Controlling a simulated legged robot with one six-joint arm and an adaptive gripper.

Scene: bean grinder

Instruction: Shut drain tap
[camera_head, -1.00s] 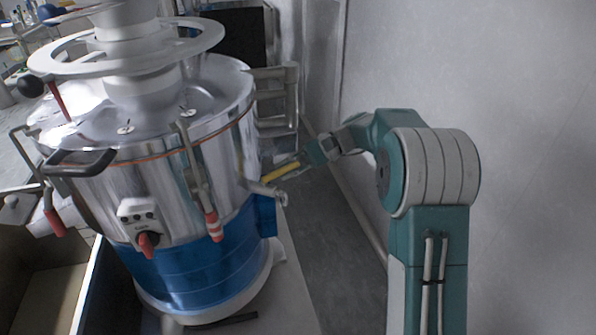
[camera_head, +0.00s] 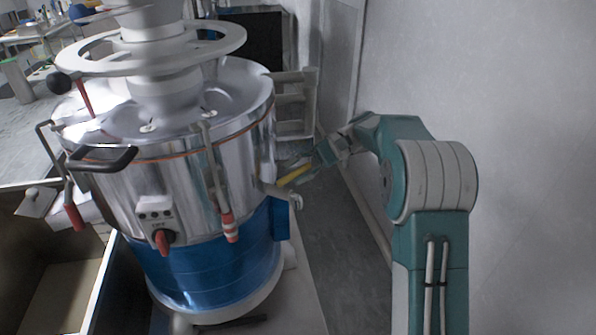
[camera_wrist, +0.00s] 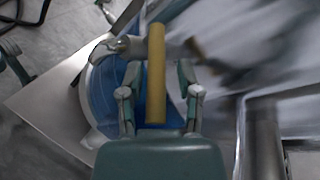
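The drain tap (camera_head: 283,194) is a short metal spout low on the right side of the steel drum (camera_head: 190,180). Its long yellow handle (camera_head: 295,174) slants up and right toward my gripper (camera_head: 322,158). In the wrist view, the yellow handle (camera_wrist: 156,50) runs lengthwise between the two fingers of my gripper (camera_wrist: 158,85), with a gap visible on either side. The gripper is open. The metal tap body (camera_wrist: 120,46) shows beyond the fingers. Whether a finger touches the handle cannot be told.
The drum has a blue base (camera_head: 215,270) and red-tipped clamps (camera_head: 229,228). A white wall (camera_head: 530,150) stands close on the right. Grey steps (camera_head: 297,105) stand behind the drum. An open box (camera_head: 60,290) is at the lower left. Floor shows between drum and wall.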

